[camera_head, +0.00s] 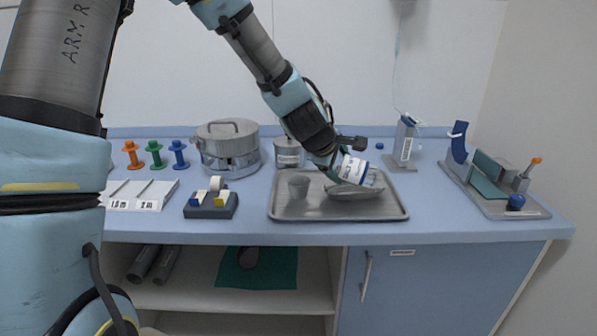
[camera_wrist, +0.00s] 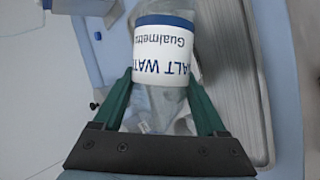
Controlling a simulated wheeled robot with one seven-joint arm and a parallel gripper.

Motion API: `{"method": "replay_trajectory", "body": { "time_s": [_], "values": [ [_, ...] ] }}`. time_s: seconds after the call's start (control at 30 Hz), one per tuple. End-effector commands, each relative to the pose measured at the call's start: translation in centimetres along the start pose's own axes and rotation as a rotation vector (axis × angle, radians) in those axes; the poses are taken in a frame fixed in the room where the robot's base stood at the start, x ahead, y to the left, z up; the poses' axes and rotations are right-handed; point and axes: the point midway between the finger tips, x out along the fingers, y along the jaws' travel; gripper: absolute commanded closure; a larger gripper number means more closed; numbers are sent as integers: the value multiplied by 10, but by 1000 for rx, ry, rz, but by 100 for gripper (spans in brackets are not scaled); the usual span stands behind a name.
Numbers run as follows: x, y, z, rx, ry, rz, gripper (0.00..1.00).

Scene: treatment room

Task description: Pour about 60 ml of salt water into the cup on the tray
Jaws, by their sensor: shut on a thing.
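A clear bottle (camera_head: 356,171) with a white label reading "SALT WAT..." is held in my gripper (camera_head: 337,163) over the right part of the metal tray (camera_head: 290,212). It lies tilted well over to the right in the head view. In the wrist view the bottle (camera_wrist: 164,50) sits between the two green fingers of my gripper (camera_wrist: 160,95). A small grey cup (camera_head: 298,186) stands upright on the tray's left part, apart from the bottle. A shallow metal dish (camera_head: 352,193) lies on the tray below the bottle. No liquid stream can be made out.
A large lidded pot (camera_head: 228,150) and a smaller canister (camera_head: 287,153) stand behind the tray. A tape dispenser (camera_head: 210,203) is at its left. A stand (camera_head: 404,145) and a loaded grey tray (camera_head: 530,210) are at the right.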

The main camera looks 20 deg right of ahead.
Motion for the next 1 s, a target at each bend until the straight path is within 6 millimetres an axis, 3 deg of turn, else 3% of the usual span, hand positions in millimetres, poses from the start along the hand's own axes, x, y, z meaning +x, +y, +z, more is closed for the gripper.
{"method": "replay_trajectory", "body": {
  "time_s": [1.0],
  "values": [
    [3, -1, 2, 80, 85, -31, 96]
  ]
}}
